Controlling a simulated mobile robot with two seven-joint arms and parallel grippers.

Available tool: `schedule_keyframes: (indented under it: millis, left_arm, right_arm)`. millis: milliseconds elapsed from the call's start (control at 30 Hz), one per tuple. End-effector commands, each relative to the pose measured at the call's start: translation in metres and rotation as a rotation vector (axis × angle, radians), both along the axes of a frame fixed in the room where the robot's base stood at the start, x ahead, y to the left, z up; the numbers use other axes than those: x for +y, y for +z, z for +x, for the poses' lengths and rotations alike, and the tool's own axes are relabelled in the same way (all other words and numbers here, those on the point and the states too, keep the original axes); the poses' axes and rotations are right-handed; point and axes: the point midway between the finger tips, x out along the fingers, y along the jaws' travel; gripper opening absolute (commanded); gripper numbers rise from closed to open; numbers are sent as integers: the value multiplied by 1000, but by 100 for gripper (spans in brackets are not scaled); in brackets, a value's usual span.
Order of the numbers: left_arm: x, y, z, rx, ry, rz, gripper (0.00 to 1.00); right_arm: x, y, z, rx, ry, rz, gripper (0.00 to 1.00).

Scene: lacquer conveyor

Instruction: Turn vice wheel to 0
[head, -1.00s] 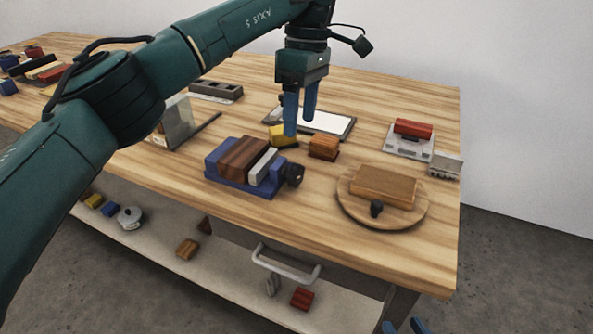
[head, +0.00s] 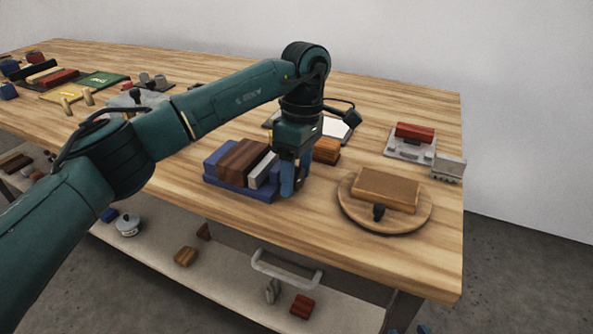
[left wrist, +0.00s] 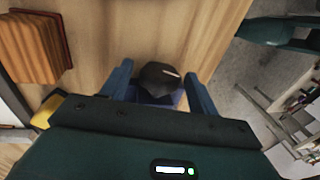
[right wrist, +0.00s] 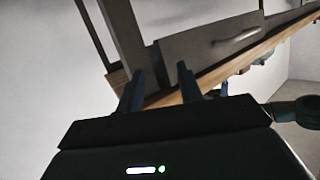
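The blue vice (head: 228,186) stands near the table's front edge with a dark brown wood block (head: 241,160) and a pale grey jaw (head: 264,170). Its black wheel is mostly hidden behind my left gripper (head: 294,192) in the head view. In the left wrist view the dark wheel (left wrist: 160,78), with a short white mark on top, lies between the two blue fingers of my left gripper (left wrist: 159,88). The fingers are open, one on each side, with visible gaps to the wheel. My right gripper (right wrist: 160,82) is open and empty, low in front of the table.
A round wooden turntable (head: 350,216) with a block and a black knob is to the right. A grey device with a red block (head: 415,133) is farther back. Bare table lies between vice and turntable.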

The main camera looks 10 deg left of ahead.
Motion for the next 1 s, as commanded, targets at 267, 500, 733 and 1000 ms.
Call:
schedule_keyframes:
  millis: [267,500,733,1000]
  left_arm:
    - [0,0,0,0,0,0,37]
    - [0,0,0,0,0,0,18]
    - [1,-1,0,-24,1,-7,18]
    - [2,-4,-1,-159,0,-50,18]
  right_arm:
    - [1,0,1,-2,2,1,36]
    - [1,-1,1,0,2,1,36]
    - [1,-6,0,2,4,-4,36]
    - [8,-33,-1,22,35,-45,36]
